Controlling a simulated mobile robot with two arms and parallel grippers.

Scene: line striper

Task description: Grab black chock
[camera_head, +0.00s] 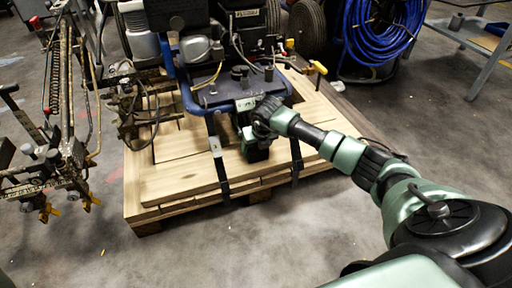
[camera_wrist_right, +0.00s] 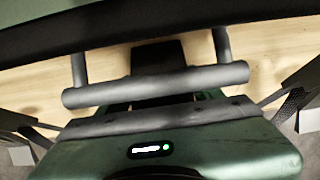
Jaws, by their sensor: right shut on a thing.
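My right arm reaches in from the right in the head view. Its gripper (camera_head: 256,153) points down over the front part of the wooden pallet (camera_head: 180,182), close to the line striper's (camera_head: 205,98) blue frame. It is shut on the black chock, which is mostly hidden by the gripper and hard to tell from its dark parts in the head view. In the right wrist view a dark block, the black chock (camera_wrist_right: 158,55), shows in front of the gripper body, against pale wood, partly covered by a grey bar. My left gripper is not in view.
Dark straps (camera_head: 218,160) run down over the pallet's front edge on both sides of the gripper. The striper's spray arms (camera_head: 62,150) stand at left. A blue hose coil (camera_head: 378,30) and a metal table (camera_head: 480,40) are at back right. Floor in front is clear.

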